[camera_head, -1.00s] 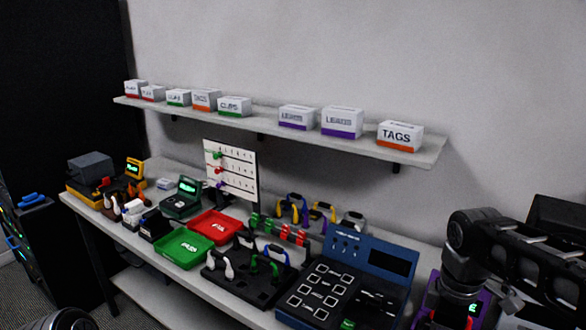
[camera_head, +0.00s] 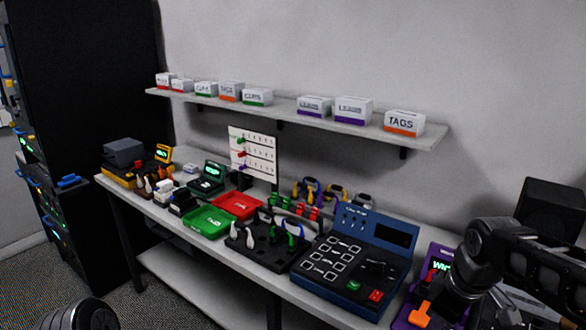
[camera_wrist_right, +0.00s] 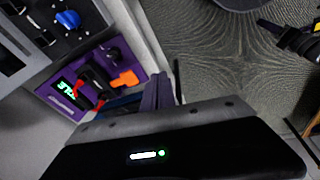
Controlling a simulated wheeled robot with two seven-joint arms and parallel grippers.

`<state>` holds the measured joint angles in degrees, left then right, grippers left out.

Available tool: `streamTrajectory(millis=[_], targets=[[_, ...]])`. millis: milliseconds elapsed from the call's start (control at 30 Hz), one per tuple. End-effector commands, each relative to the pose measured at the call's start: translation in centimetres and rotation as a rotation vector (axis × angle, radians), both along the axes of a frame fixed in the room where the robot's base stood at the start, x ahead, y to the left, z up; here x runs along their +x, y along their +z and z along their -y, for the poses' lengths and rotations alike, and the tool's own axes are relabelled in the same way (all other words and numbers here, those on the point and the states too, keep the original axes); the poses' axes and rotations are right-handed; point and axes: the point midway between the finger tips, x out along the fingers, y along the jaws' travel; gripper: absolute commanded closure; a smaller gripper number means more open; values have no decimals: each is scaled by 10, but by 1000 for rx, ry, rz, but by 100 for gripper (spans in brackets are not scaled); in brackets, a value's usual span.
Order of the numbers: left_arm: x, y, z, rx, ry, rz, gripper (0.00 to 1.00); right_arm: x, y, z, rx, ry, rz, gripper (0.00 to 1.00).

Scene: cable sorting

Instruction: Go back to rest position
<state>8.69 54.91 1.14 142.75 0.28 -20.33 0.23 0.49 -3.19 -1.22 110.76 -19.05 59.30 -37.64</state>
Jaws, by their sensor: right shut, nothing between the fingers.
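My right arm (camera_head: 500,250) comes in from the right edge of the head view, above the right end of the bench. My right gripper (camera_wrist_right: 163,82) shows in the wrist view as narrow fingers close together, with nothing held. It points over the floor beside the bench edge, near the purple station. In the head view its fingertips cannot be made out. My left gripper is out of view; a dark rounded part (camera_head: 78,314) at the lower left of the head view looks like part of my left arm.
The bench (camera_head: 262,287) holds a green tray (camera_head: 208,222), a red tray (camera_head: 238,206), a black cable rack (camera_head: 262,252), a blue panel (camera_head: 345,287) and a purple station (camera_head: 440,262). A wall shelf (camera_head: 290,108) holds labelled boxes. Bare floor (camera_wrist_right: 215,60) lies beside the bench.

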Motion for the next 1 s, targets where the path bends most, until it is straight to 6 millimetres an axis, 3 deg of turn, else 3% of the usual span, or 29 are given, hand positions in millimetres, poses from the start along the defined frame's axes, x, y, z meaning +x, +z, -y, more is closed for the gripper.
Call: streamTrajectory(millis=[167, 267, 367, 467, 567, 700, 800, 900, 1000], targets=[[-1, 0, 0, 0, -1, -2, 51, 32, -22, -26, 93, -107, 108, 100], [-1, 0, 0, 0, -1, -2, 51, 48, -50, -48, 169, -185, 147, 100], [-1, 0, 0, 0, 0, -1, 51, 59, -95, -78, 267, -291, 164, 100], [-1, 0, 0, 0, -1, -2, 51, 54, -164, -113, 380, -442, 143, 100], [-1, 0, 0, 0, -1, -2, 51, 24, -236, -143, 462, -603, 83, 100], [-1, 0, 0, 0, 0, -1, 51, -48, -317, -171, 491, -769, -42, 100], [-1, 0, 0, 0, -1, -2, 51, -104, -355, -186, 467, -815, -149, 100], [-1, 0, 0, 0, -1, -2, 51, -151, -377, -196, 436, -822, -253, 100], [-1, 0, 0, 0, -1, -2, 51, -180, -389, -203, 416, -821, -323, 100]])
